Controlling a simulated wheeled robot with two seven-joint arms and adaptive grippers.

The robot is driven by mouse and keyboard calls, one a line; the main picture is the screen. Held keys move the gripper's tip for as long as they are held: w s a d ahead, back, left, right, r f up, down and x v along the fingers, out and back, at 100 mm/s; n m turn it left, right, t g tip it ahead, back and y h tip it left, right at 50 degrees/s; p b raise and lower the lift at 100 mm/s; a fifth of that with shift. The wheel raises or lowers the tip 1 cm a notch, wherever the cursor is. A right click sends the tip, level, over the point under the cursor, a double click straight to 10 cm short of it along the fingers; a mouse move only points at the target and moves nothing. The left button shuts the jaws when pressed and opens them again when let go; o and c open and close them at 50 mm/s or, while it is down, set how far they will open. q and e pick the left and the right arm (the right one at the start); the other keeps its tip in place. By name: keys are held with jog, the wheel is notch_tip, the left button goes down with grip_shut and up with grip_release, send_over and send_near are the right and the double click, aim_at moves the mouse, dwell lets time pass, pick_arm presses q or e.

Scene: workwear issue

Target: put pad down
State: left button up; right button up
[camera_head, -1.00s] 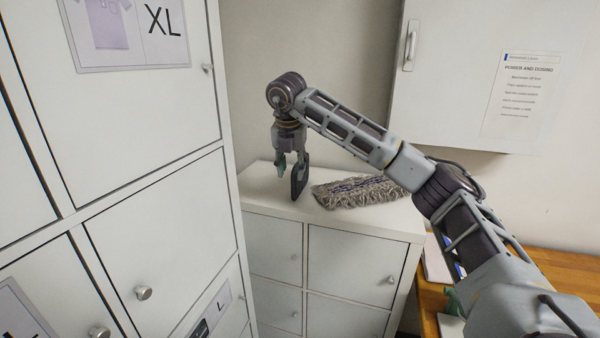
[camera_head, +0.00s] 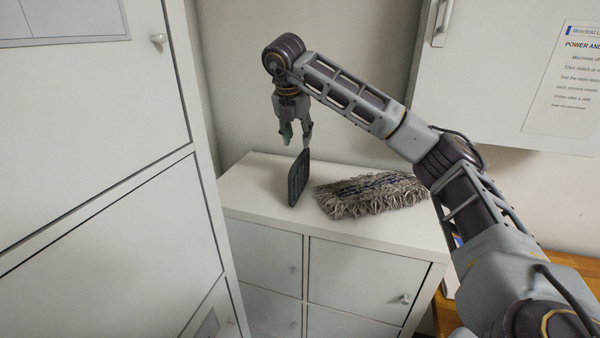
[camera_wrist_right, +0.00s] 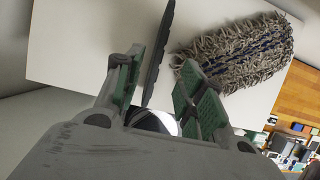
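The dark, ribbed pad (camera_head: 299,178) stands on edge, slightly tilted, on the white cabinet top (camera_head: 255,186), left of the mop head. My right gripper (camera_head: 296,142) is just above the pad, pointing down, with its fingers apart and empty. In the right wrist view the pad (camera_wrist_right: 158,55) shows edge-on as a thin dark strip, beyond and between the green-padded fingertips (camera_wrist_right: 165,85), with a gap on both sides. My left gripper is out of view.
A grey, stringy mop head (camera_head: 370,195) lies on the cabinet top right of the pad. A tall white locker (camera_head: 120,210) rises at the left. A white wall cabinet (camera_head: 490,75) hangs at the upper right. The front left of the cabinet top is clear.

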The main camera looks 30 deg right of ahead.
aim_at(301, 156)
jog(key=shift+w, duration=0.1)
jog(key=shift+s+a+r, duration=0.15)
jog(key=shift+s+r, duration=0.1)
jog(key=shift+s, duration=0.1)
jog(key=shift+w+d+f, duration=0.2)
jog(key=shift+w+f, duration=0.1)
jog(key=shift+f, duration=0.2)
jog(key=shift+b+x, duration=0.9)
jog(key=shift+x, duration=2.95)
jog(key=shift+f, duration=0.2)
jog(key=shift+w+d+f, duration=0.15)
jog(key=shift+f, duration=0.5)
jog(key=shift+w+d+f+p, duration=0.2)
jog(key=shift+f+p, duration=0.2)
jog(key=shift+f, duration=0.2)
jog(key=shift+x, duration=0.95)
jog(key=shift+f, duration=0.15)
